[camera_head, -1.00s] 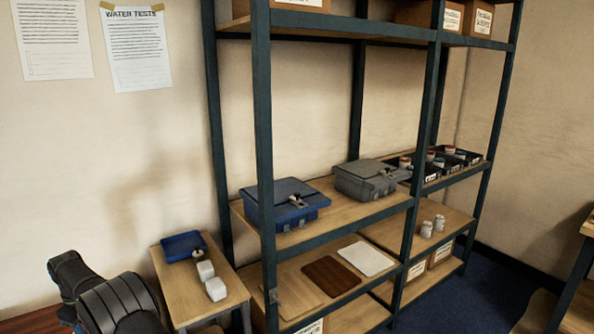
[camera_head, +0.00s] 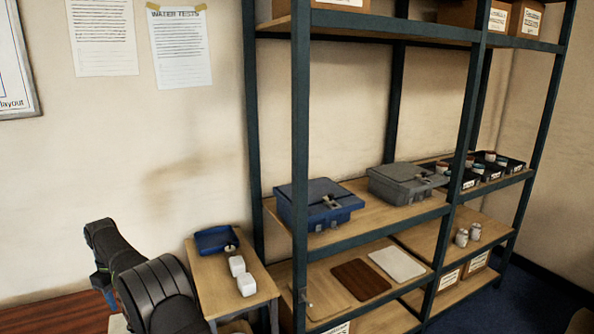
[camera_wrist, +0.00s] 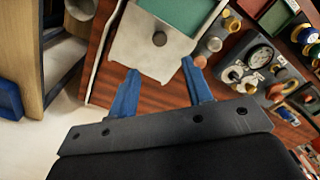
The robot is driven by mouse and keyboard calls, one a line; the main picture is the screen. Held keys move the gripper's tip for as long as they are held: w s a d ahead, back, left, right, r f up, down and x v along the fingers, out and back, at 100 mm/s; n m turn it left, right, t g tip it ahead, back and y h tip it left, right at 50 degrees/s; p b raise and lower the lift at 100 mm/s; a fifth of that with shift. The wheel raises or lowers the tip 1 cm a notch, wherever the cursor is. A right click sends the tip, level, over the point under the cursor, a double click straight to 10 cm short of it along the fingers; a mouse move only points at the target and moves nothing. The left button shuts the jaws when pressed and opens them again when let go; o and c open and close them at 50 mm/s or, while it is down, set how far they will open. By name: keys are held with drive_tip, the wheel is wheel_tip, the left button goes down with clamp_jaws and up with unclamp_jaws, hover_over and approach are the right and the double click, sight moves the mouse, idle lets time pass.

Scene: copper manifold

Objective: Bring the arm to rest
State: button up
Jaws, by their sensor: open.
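My gripper (camera_wrist: 160,88) shows in the wrist view, with two blue fingers spread apart and nothing between them. Beyond the fingertips is a white board or tray (camera_wrist: 130,55) with a green panel (camera_wrist: 182,12) and a round grey knob or peg on it. It lies on a reddish-brown wooden surface (camera_wrist: 98,75). I cannot tell how far the fingertips are above it.
Gauges and spools (camera_wrist: 260,57) crowd the wrist view's right side.

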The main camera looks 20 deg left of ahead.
wheel_tip(320, 180, down, 11)
drive_tip(key=shift+r, duration=0.2)
drive_tip(key=shift+s+d, duration=0.2)
drive_tip(key=s+d, duration=0.6)
wheel_tip(320, 180, up, 17)
drive_tip(key=shift+m, duration=0.4)
drive_tip(key=shift+w+r, duration=0.1)
